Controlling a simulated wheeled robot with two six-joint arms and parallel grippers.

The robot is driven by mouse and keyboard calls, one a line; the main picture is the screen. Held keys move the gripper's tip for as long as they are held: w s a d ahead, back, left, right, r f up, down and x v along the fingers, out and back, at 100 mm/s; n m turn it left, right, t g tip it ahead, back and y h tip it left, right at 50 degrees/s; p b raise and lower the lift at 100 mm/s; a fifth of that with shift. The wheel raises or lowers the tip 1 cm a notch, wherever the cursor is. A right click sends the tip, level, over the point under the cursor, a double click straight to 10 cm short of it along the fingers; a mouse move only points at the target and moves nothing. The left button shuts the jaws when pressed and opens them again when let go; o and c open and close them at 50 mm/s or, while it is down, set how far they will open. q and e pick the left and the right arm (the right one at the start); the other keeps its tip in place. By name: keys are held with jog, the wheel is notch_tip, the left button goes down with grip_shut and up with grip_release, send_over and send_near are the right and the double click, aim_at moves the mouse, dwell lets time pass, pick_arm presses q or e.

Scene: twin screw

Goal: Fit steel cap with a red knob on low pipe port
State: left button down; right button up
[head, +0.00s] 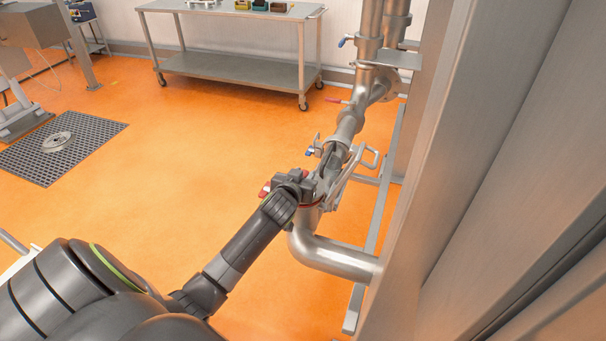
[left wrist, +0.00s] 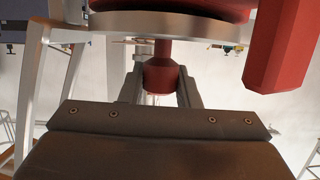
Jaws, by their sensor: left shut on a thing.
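My left gripper (head: 316,190) is at the low end of the pipe run, by the steel elbow (head: 335,256). In the left wrist view my left gripper (left wrist: 160,88) is shut on the red knob (left wrist: 165,76), one finger on each side. The knob's stem meets the steel cap (left wrist: 130,24), a flat disc seen edge-on. A dark red round part (left wrist: 165,8) shows just beyond the disc. Whether the cap touches the port, I cannot tell. In the head view my gripper hides most of the cap and the port mouth. My right gripper is not in view.
A red lever (left wrist: 280,45) hangs close to the right of the cap. Steel handles (head: 370,158) and a blue-tipped valve (head: 311,151) sit just above the gripper. A large steel panel (head: 500,150) closes off the right. The orange floor (head: 200,150) to the left is mostly clear.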

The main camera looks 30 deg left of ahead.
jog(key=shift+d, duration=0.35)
pick_arm(q)
jog(key=shift+f, duration=0.2)
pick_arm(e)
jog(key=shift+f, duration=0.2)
pick_arm(q)
jog(key=c, duration=1)
grip_release()
jog(key=shift+c, duration=0.2)
jog(key=shift+o, duration=0.2)
jog(key=shift+f, duration=0.15)
jog(key=shift+s, duration=0.1)
jog(key=b+v, duration=0.1)
jog(key=v, duration=1.6)
jog(key=shift+r+b, duration=0.25)
jog(key=shift+b, duration=0.1)
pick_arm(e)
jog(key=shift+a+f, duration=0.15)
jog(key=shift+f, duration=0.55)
pick_arm(q)
jog(key=shift+d+f, duration=0.1)
